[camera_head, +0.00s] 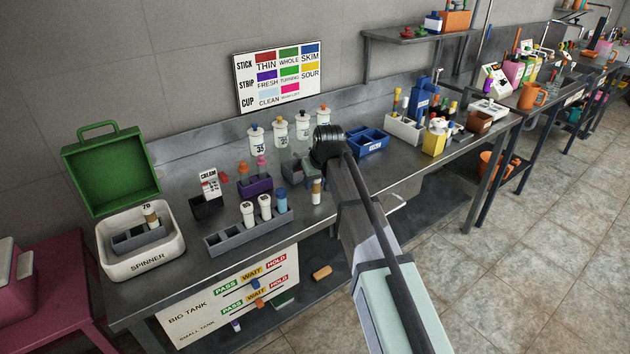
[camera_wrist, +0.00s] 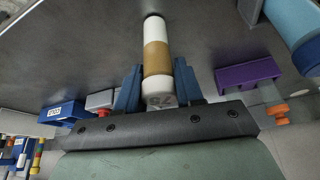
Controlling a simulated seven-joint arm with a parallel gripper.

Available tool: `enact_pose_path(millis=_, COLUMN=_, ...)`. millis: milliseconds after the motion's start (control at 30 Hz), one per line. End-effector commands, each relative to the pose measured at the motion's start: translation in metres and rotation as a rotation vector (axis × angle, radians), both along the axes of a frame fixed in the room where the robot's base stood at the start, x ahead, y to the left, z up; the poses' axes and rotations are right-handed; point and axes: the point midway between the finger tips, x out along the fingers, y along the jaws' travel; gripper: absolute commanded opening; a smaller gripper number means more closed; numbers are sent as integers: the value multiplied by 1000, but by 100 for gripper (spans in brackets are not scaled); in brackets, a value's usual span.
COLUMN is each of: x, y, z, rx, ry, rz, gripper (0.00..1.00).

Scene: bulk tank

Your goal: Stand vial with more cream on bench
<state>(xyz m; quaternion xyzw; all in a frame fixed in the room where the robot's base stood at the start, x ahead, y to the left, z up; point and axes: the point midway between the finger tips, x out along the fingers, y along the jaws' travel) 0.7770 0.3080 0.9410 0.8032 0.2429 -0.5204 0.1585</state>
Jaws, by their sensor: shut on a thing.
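My gripper (camera_wrist: 157,88) is shut on a vial (camera_wrist: 155,38) with its blue fingers on either side. This vial has a white body, a tan band and a number on its near end. In the head view the held vial (camera_head: 317,192) is upright near the bench's front edge, below my dark wrist; whether its base touches the bench (camera_head: 285,232) I cannot tell. Another tan-banded vial (camera_head: 151,217) stands in the grey rack inside the white spinner (camera_head: 148,263) at the left. The cream levels are too small to compare.
Bare bench lies around the held vial.

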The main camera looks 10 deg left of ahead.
Motion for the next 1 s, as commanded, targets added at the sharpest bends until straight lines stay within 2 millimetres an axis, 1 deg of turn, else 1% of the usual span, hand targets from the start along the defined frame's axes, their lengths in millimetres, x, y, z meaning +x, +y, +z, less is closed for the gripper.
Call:
enact_pose_path(millis=300, x=0, y=0, z=-3, rx=0, ry=0, rz=0, gripper=5)
enact_pose_path(millis=333, x=0, y=0, z=-2, rx=0, ry=0, rz=0, gripper=39)
enact_pose_path(millis=567, x=0, y=0, z=-2, rx=0, ry=0, rz=0, gripper=61)
enact_pose_path(millis=833, x=0, y=0, z=-1, rx=1, ry=-1, rz=0, gripper=62)
enact_pose_path(millis=1000, x=-3, y=-2, z=9, rx=1, ry=-3, rz=0, gripper=62)
